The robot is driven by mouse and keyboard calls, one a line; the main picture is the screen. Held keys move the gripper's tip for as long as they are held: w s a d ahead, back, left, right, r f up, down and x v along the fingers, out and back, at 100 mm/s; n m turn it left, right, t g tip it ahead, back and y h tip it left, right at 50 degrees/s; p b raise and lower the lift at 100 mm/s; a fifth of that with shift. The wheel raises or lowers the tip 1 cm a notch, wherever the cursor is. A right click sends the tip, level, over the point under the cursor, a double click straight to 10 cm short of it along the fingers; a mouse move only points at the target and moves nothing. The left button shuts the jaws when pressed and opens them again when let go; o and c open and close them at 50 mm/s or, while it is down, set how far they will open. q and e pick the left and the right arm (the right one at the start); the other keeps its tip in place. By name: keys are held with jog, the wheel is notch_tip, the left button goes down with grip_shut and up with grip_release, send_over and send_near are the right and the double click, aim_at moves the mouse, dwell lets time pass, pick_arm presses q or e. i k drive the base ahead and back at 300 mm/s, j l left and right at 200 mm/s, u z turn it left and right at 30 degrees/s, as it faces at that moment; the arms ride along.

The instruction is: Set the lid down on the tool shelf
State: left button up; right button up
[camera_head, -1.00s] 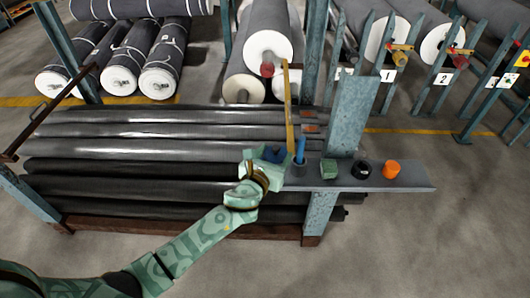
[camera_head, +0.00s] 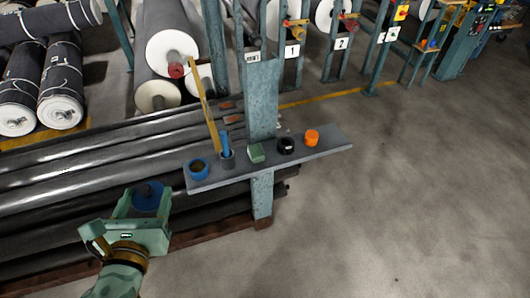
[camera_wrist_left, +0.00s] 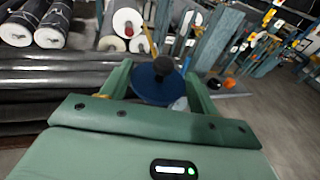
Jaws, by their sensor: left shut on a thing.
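The lid (camera_head: 149,197) is a blue disc with a dark knob. My left gripper (camera_head: 147,204) is shut on it and holds it in the air, left of and nearer than the tool shelf. In the left wrist view the lid (camera_wrist_left: 152,90) sits between the two green fingers, knob facing up and away. The tool shelf (camera_head: 318,150) is a narrow grey plank fixed to a blue-grey post. An open blue round pot (camera_head: 198,170) stands at its left end. My right gripper is in no view.
Along the shelf stand a grey cup (camera_head: 227,160) with a blue tool and a yellow rule, a green block (camera_head: 256,153), a black roll (camera_head: 286,146) and an orange roll (camera_head: 312,137). Bare strips lie in front of them and at the right end. Dark rolls (camera_head: 70,185) lie stacked behind my gripper.

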aim_at(332, 136)
jog(key=i+l+u, duration=0.3)
jog(key=l, duration=1.4)
jog(key=l+u, duration=0.3)
jog(key=l, duration=1.4)
jog(key=k, duration=0.05)
